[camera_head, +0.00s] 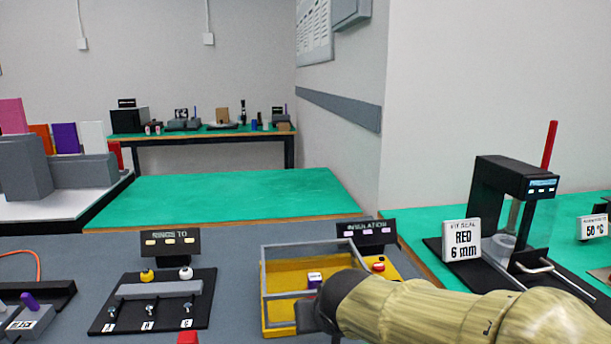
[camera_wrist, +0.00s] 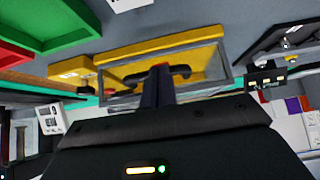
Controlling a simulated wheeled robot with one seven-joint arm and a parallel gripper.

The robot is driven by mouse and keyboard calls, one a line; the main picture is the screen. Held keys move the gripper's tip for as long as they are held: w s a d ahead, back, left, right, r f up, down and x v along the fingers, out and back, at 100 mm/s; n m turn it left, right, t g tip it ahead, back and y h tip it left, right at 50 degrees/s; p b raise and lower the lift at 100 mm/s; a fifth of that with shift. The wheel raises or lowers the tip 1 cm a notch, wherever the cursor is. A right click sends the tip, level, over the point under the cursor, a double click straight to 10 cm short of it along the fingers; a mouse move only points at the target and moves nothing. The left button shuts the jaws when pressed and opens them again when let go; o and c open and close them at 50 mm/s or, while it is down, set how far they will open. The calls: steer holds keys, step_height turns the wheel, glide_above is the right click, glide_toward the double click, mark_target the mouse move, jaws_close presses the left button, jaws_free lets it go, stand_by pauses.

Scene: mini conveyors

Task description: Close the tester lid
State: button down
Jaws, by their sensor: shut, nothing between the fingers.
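The tester is a yellow box (camera_head: 278,318) in front of a black sign reading "INSULATION" (camera_head: 367,232). Its lid is a grey-framed clear panel (camera_head: 315,243); the frame stands above the yellow base at the back, so the lid looks raised, though its exact angle is unclear. A purple-and-white block (camera_head: 314,281) shows inside the frame. A red button (camera_head: 378,266) is on the tester's right part. My gripper (camera_wrist: 160,75) is shut and empty, its fingertips over the tester by the lid frame (camera_wrist: 225,62). In the head view my arm hides the tester's front right; contact cannot be told.
A black fixture with a grey bar (camera_head: 160,290) stands left of the tester, under a "RINGS TO" sign (camera_head: 170,241). A black stand with a red rod (camera_head: 548,145) is at right. The green table (camera_head: 230,190) behind is clear. A green tray (camera_wrist: 60,30) shows in the wrist view.

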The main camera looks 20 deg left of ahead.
steer(key=shift+s+f, duration=0.2)
steer(key=shift+f, duration=0.3)
steer(key=shift+w, duration=0.1)
steer(key=shift+r, duration=0.1)
